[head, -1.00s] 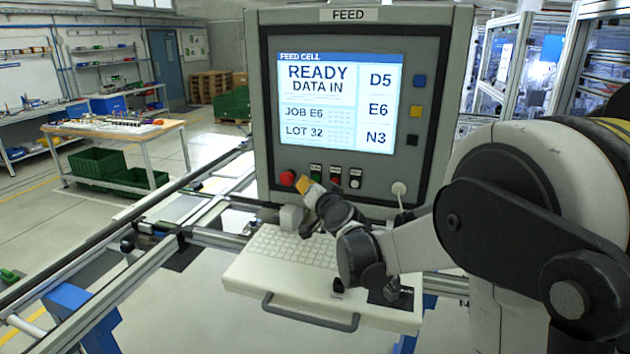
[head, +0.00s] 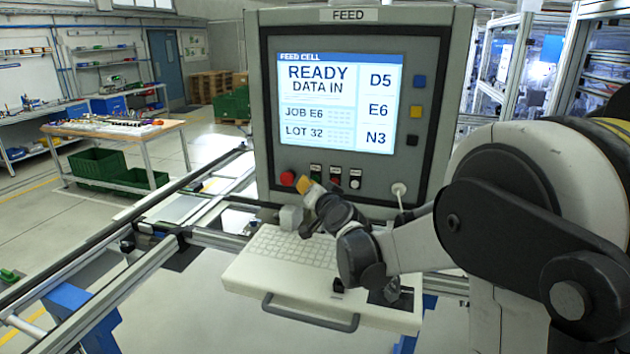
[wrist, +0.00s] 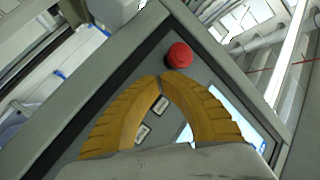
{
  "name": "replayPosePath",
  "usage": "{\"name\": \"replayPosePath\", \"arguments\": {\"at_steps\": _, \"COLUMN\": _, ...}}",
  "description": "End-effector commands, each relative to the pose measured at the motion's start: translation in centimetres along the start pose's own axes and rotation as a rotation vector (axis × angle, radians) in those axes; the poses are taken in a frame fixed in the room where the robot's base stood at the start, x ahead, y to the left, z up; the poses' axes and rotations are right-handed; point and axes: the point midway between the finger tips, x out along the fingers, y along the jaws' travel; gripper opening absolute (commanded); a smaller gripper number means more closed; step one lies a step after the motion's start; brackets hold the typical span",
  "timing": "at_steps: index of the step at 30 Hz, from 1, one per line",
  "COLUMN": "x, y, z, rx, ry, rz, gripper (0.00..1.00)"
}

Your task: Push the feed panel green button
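The feed panel (head: 436,100) stands upright at the centre of the head view, with a row of buttons under its screen. The green button (head: 316,177) is small there, between the red mushroom button and a red button. My gripper (head: 304,184) is just in front of the row's left end, its yellow fingertips close below and left of the green button. In the wrist view my gripper (wrist: 162,77) is shut with its fingertips together and nothing between them. The green button is not visible in the wrist view. I cannot tell whether the fingertips touch the panel.
The red mushroom button (head: 288,179) is close to my fingertips; it also shows in the wrist view (wrist: 179,55). The red button (head: 335,183) and white button (head: 354,184) lie to the right. A keyboard shelf (head: 270,283) juts out below; rails (head: 190,240) run left.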

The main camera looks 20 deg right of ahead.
Motion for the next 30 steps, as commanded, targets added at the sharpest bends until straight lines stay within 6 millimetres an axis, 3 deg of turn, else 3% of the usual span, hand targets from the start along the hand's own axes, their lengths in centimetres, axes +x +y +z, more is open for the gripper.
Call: {"name": "replayPosePath", "arguments": {"at_steps": 30, "x": 0.85, "y": 0.47, "z": -0.45, "rx": 0.0, "ry": 0.0, "rz": 0.0, "gripper": 0.0}}
